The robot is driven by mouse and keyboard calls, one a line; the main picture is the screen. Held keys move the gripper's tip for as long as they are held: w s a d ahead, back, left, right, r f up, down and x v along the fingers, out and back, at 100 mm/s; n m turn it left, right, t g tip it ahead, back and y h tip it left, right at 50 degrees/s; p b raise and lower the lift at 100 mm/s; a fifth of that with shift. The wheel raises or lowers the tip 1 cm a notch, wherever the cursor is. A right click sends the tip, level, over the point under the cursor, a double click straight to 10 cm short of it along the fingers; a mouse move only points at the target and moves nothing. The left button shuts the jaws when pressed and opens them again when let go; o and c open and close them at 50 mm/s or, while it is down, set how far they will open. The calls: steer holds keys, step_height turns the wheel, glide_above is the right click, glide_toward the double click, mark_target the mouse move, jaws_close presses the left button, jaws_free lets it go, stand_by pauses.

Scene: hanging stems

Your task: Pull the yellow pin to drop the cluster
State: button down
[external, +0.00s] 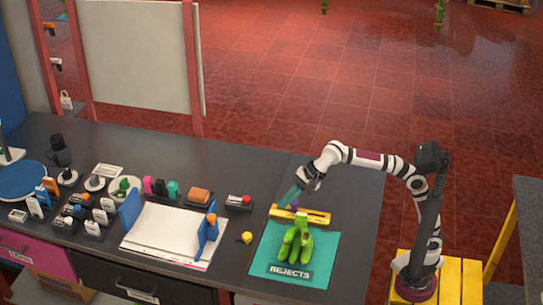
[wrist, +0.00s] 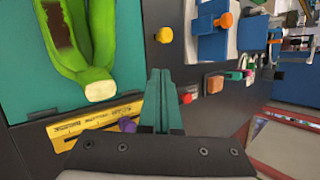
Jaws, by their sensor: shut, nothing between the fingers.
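The green cluster (external: 295,241) looks like bananas and lies on the teal mat (external: 325,250) marked REJECTS. In the wrist view the cluster (wrist: 88,50) is at upper left, its cut stem end facing my gripper and a dark brown patch on one finger. A small yellow piece (external: 246,238), possibly the pin, lies on the table left of the mat; it also shows in the wrist view (wrist: 164,35). My gripper (external: 283,205) is shut and empty, low over the table by the left end of the yellow bar. Its teal fingers (wrist: 161,75) are together, apart from the cluster.
The yellow ruler-like bar (external: 315,216) lies behind the cluster, with a small purple piece (wrist: 127,125) near my fingers. The table right of the mat is clear.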

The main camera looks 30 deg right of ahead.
steer(key=shift+n, duration=0.7)
steer(key=s, duration=0.2)
steer(key=s+a, duration=0.1)
steer(key=s, duration=0.1)
steer(key=s+f, duration=0.1)
steer(key=s, duration=0.2)
steer(key=shift+s+a, duration=0.1)
steer(key=shift+a, duration=0.15)
steer(key=shift+d+f+t+h, duration=0.3)
steer(key=shift+f+t, duration=0.1)
steer(key=shift+t, duration=0.3)
steer(key=shift+w+d+n+t, duration=0.15)
steer(key=shift+w+n+t, duration=0.15)
steer(key=shift+n+t, duration=0.15)
steer(key=shift+w+f, duration=0.15)
steer(key=shift+f, duration=0.05)
glide_toward(260, 244)
steer(key=shift+w+a+f, duration=0.3)
steer(key=shift+a+f, duration=0.1)
steer(key=shift+a, duration=0.2)
steer(key=shift+w+a+f, duration=0.25)
steer(key=shift+a+f, duration=0.1)
steer(key=shift+a, duration=0.25)
steer(key=shift+w+a+f, duration=0.15)
steer(key=shift+w+a, duration=0.65)
steer(key=shift+a, duration=0.3)
steer(key=shift+w+a, duration=0.35)
steer(key=shift+a, duration=0.1)
